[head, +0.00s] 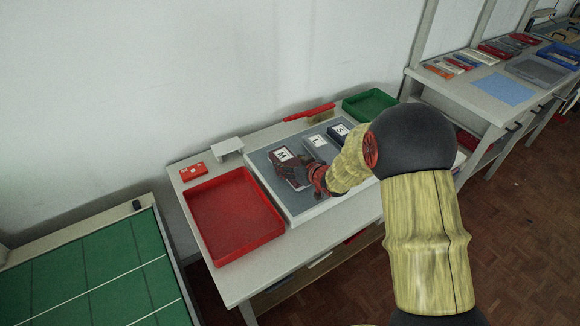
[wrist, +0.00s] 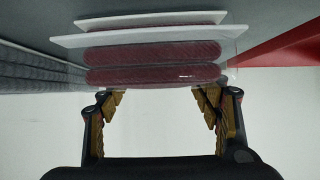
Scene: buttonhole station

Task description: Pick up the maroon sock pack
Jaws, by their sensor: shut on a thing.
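The maroon sock pack (head: 291,169) has a white label with the letter M and lies in the grey-lined white tray (head: 299,220), at the left end of a row of packs. My gripper (head: 318,180) reaches it from the right and partly hides it. In the wrist view the maroon sock pack (wrist: 155,62) shows as rolled maroon layers in clear wrap with white card edges. I cannot tell whether the pack is clear of the tray floor.
Grey packs labelled L (head: 317,141) and S (head: 339,130) lie to the right of it. An empty red tray (head: 233,215) is on the left and a green tray (head: 369,104) at the back right. A brush (head: 320,115) lies behind, and a red box (head: 193,171) at the back left.

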